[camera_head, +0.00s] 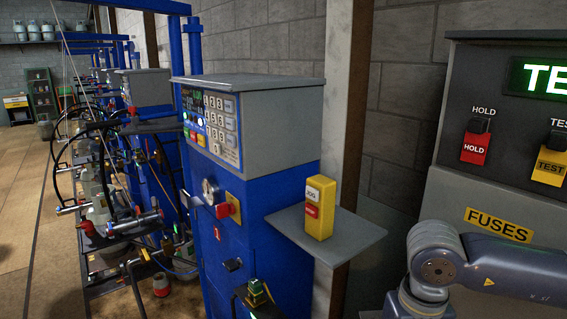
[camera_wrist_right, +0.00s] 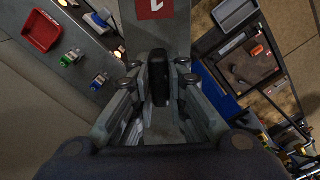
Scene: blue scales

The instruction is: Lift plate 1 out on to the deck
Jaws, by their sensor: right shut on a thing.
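In the right wrist view, plate 1 (camera_wrist_right: 150,33) is a grey panel with a red label marked with a white 1, cut off by the top edge. My right gripper (camera_wrist_right: 158,66) is shut on an upright black part, seemingly its handle. How that part joins the panel is hidden by the fingers. The grey deck (camera_wrist_right: 88,42) lies below and to the left in that view. I cannot tell how far the plate is above what lies under it. In the head view only my right arm shows, at the lower right; the right gripper and plate 1 are out of sight. My left gripper is in neither view.
A red tray (camera_wrist_right: 40,31), a green piece (camera_wrist_right: 68,60) and a blue piece (camera_wrist_right: 100,80) sit on the deck. A grey bin (camera_wrist_right: 234,13) is at the upper right. A blue cabinet (camera_head: 255,205) and a shelf with a yellow jog control (camera_head: 320,208) stand ahead.

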